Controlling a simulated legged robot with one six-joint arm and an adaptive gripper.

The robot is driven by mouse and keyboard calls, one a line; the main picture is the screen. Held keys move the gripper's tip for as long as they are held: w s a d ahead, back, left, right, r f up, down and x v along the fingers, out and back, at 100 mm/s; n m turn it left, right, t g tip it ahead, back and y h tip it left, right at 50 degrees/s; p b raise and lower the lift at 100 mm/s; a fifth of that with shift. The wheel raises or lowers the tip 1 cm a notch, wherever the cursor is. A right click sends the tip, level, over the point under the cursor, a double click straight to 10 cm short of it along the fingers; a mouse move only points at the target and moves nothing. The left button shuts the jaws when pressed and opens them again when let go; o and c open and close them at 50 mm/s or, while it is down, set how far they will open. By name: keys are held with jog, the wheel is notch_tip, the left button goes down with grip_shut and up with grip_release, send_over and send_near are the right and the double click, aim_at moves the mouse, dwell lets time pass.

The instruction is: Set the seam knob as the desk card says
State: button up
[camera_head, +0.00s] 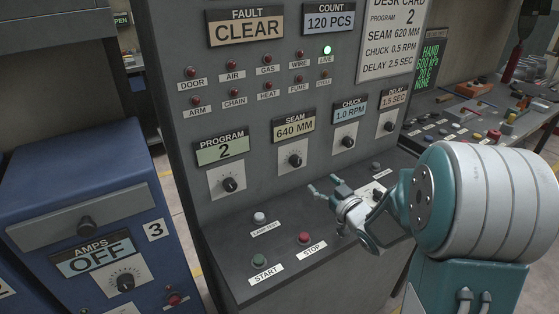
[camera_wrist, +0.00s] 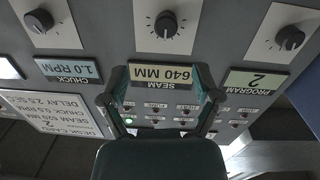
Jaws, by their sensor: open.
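The seam knob (camera_head: 295,159) is a black dial on a white plate under the SEAM display (camera_head: 294,127), which reads 640 MM. The desk card (camera_head: 394,38) reads program 2, seam 620 MM, chuck 0.5 RPM, delay 2.5 sec. My gripper (camera_head: 324,186) is open and empty, below and right of the seam knob and apart from it. In the wrist view, which is upside down, the seam knob (camera_wrist: 166,25) shows beyond the open fingers (camera_wrist: 160,72).
The program knob (camera_head: 229,184) stands left under a display reading 2. The chuck knob (camera_head: 348,141) stands right under 1.0 RPM, and the delay knob (camera_head: 388,125) under 1.5 SEC. The start (camera_head: 260,260) and stop (camera_head: 304,238) buttons lie on the ledge below. A blue cabinet (camera_head: 85,200) stands left.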

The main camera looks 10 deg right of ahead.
aim_at(298, 164)
jog(key=shift+y, duration=0.3)
jog(key=x, duration=1.1)
jog(key=shift+a, duration=0.25)
grip_shut()
